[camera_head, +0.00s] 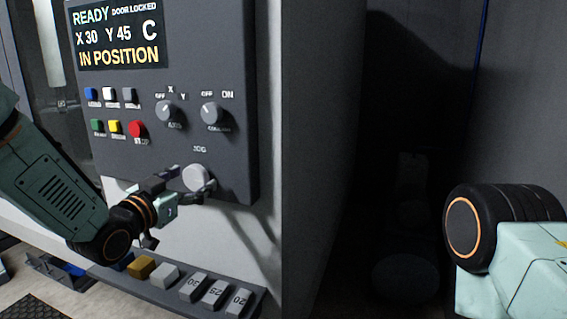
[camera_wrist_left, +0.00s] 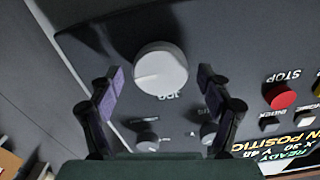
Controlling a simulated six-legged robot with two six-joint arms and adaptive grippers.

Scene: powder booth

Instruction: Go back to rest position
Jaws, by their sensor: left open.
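My left gripper (camera_head: 195,182) is open at the lower part of a dark control panel (camera_head: 232,95), close to the pale round JOG knob (camera_head: 197,178). In the left wrist view the knob (camera_wrist_left: 160,68) shows between and beyond the two spread fingers of my left gripper (camera_wrist_left: 158,78). A gap shows between each finger and the knob there. My right arm shows only in part at the right edge of the head view, and its gripper is out of view.
The panel has a screen (camera_head: 118,33) reading READY, DOOR LOCKED, X 30, Y 45, C, IN POSITION. A red STOP button (camera_head: 136,129), several coloured buttons and two smaller knobs sit above JOG. A ledge (camera_head: 258,297) with several blocks lies below. A dark recess (camera_head: 400,130) is right.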

